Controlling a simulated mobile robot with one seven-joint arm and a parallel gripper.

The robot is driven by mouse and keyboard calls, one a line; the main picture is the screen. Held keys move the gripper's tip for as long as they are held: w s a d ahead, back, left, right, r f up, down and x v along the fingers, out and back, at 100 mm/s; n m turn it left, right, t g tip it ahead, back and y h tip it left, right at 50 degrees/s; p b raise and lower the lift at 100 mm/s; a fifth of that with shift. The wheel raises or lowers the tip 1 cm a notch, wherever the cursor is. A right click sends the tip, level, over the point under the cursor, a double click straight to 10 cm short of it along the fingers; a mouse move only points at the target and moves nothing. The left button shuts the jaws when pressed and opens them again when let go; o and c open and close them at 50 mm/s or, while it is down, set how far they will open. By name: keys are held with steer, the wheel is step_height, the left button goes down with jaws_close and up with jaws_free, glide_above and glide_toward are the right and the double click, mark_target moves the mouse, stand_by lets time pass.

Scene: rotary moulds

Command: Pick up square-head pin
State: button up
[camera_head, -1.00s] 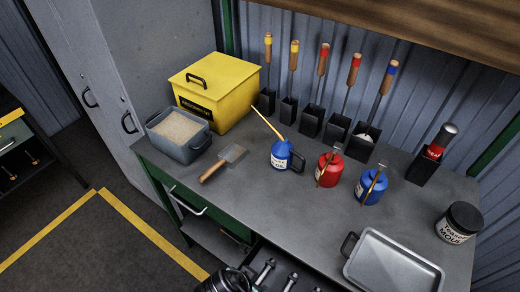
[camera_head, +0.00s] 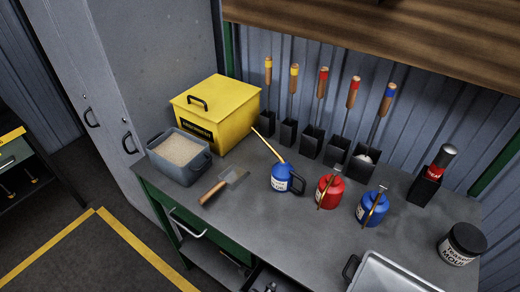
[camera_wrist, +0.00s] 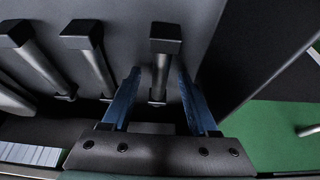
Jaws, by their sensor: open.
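In the wrist view a dark pin with a square head (camera_wrist: 165,38) stands out from the grey drawer floor, its shaft running between my fingers. My gripper (camera_wrist: 157,75) is open, with one blue finger on each side of that shaft. Gaps show between the shaft and both fingers, so it is not held. Two more dark-headed pins, a middle one (camera_wrist: 82,37) and a left one (camera_wrist: 18,34), are to the left of my fingers.
A dark drawer wall (camera_wrist: 245,50) rises close to the right of my fingers, with a green panel (camera_wrist: 270,135) beyond it. On the bench (camera_head: 250,235) are a trowel (camera_head: 214,192), a blue oil can (camera_head: 284,178), a sand bin (camera_head: 178,158) and a yellow box (camera_head: 222,115).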

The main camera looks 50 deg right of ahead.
jaws_close()
stand_by(1.3)
